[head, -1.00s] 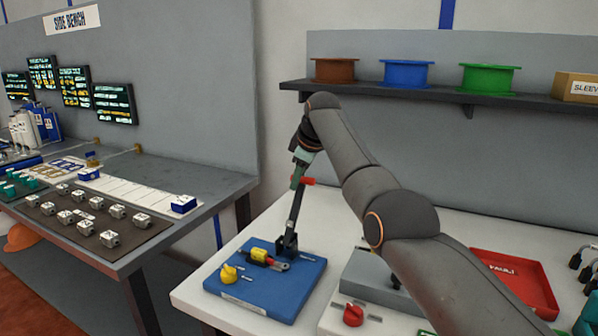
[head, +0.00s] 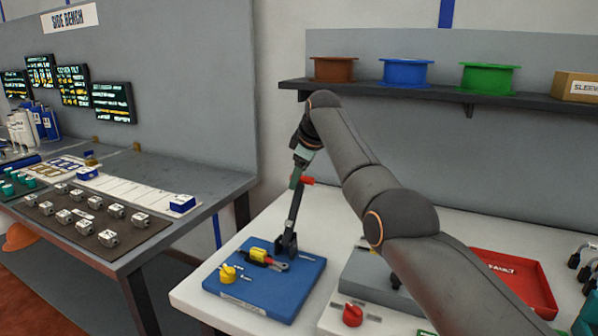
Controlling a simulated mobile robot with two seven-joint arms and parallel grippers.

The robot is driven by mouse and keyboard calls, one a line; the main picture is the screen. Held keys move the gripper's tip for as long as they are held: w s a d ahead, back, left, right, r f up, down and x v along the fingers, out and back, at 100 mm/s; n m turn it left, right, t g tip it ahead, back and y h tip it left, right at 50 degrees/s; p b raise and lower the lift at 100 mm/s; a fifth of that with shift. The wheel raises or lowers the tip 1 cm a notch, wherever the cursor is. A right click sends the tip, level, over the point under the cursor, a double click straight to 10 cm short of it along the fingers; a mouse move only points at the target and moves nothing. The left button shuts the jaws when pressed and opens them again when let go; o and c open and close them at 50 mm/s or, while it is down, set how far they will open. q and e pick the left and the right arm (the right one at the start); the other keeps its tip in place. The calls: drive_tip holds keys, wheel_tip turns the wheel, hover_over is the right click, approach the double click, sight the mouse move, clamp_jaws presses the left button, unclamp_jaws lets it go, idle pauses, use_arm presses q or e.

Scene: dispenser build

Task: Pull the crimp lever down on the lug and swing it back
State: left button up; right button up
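The lug (head: 278,265), a small metal piece with a yellow body (head: 259,255), lies on the plate at the lever's foot. My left gripper is out of view.
A yellow knob (head: 228,274) sits on the blue plate. A grey box with a red knob (head: 352,314) and a red tray (head: 520,282) stand to the right. The side bench (head: 150,250) is at left. A shelf with spools (head: 405,73) runs behind.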

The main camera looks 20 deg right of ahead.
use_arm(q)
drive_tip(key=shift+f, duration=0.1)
use_arm(e)
drive_tip(key=shift+s+d+f, duration=0.1)
drive_tip(key=shift+d+f, duration=0.1)
drive_tip(key=shift+f, duration=0.4)
drive_tip(key=shift+d+f, duration=0.2)
drive_tip(key=shift+f, duration=0.35)
drive_tip(key=shift+r+b, duration=0.1)
drive_tip(key=shift+b, duration=0.35)
drive_tip(key=shift+s+r+b, duration=0.3)
drive_tip(key=shift+r+b, duration=0.15)
drive_tip(key=shift+b, duration=0.4)
drive_tip(key=shift+v, duration=1.1)
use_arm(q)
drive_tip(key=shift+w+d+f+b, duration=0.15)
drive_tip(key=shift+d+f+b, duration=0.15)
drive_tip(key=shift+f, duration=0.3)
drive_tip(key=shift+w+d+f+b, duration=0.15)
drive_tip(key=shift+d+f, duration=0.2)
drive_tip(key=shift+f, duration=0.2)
use_arm(e)
drive_tip(key=w+v, duration=0.1)
drive_tip(key=v, duration=1)
drive_tip(key=shift+a+r, duration=0.3)
drive_tip(key=shift+a, duration=0.05)
